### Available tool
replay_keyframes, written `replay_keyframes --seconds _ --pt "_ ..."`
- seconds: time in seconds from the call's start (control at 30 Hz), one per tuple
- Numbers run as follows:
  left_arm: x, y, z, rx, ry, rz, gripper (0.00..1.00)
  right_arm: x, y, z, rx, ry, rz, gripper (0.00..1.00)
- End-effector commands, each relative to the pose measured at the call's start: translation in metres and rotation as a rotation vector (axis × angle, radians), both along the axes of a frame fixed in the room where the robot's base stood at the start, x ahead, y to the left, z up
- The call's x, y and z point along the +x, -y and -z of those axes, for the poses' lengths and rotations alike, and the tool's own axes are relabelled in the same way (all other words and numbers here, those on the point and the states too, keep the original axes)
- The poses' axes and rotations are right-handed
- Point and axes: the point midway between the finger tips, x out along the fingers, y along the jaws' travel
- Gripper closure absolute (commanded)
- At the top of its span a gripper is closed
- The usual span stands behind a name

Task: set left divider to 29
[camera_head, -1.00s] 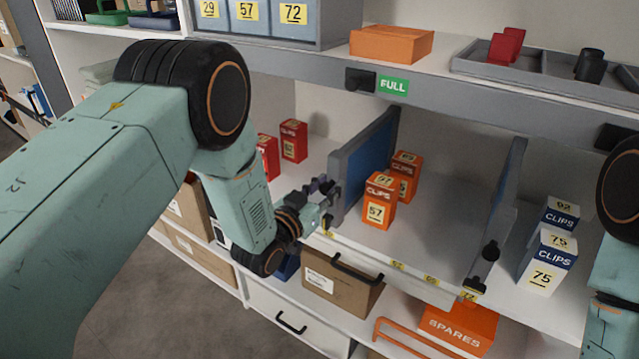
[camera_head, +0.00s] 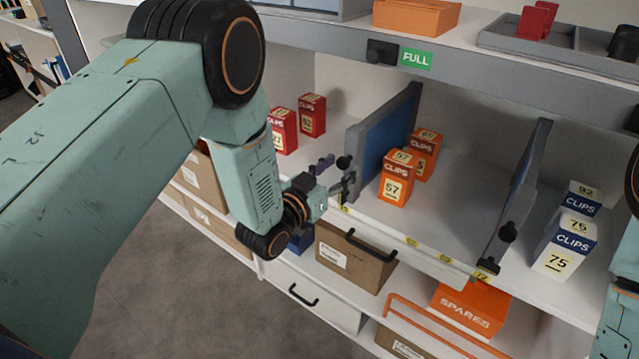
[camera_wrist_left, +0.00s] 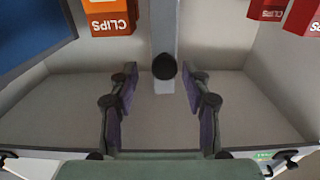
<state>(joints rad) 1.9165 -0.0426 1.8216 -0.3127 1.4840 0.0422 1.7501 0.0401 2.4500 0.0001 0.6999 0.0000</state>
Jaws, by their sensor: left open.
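The left divider (camera_head: 382,140) is an upright blue panel with a grey frame, standing on the white shelf. Its dark knob (camera_head: 343,162) sticks out at the front edge. My left gripper (camera_head: 335,178) is open in front of that edge, close to the knob. In the left wrist view, the knob (camera_wrist_left: 164,66) shows between the two spread fingertips. I cannot tell whether they touch it. A yellow scale tag (camera_head: 343,208) lies on the shelf front by the divider's foot; its number is unreadable. My right gripper is out of view.
Orange clip boxes (camera_head: 396,180) stand just right of the divider, red ones (camera_head: 283,131) to its left. A right divider (camera_head: 518,195) and blue-white boxes (camera_head: 563,247) stand further right. A brown carton (camera_head: 350,262) sits below. The shelf between the dividers is partly clear.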

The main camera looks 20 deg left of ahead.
Motion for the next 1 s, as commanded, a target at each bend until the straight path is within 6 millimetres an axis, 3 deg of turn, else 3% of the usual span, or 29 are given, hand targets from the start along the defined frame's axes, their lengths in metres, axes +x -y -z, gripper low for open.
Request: replay_keyframes --seconds 0.2,0.43,0.6,1.0 --pt "-0.043 -0.017 0.0 -0.002 -0.003 -0.004 0.52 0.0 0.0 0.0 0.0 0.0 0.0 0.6" --pt "-0.075 -0.028 0.0 -0.002 -0.002 -0.002 0.52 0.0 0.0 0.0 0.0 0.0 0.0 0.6" --pt "-0.084 -0.031 0.0 0.0 0.0 -0.001 0.52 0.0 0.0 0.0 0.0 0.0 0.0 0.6" --pt "-0.084 -0.031 0.0 0.0 0.001 0.0 0.52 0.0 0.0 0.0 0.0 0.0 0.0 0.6"
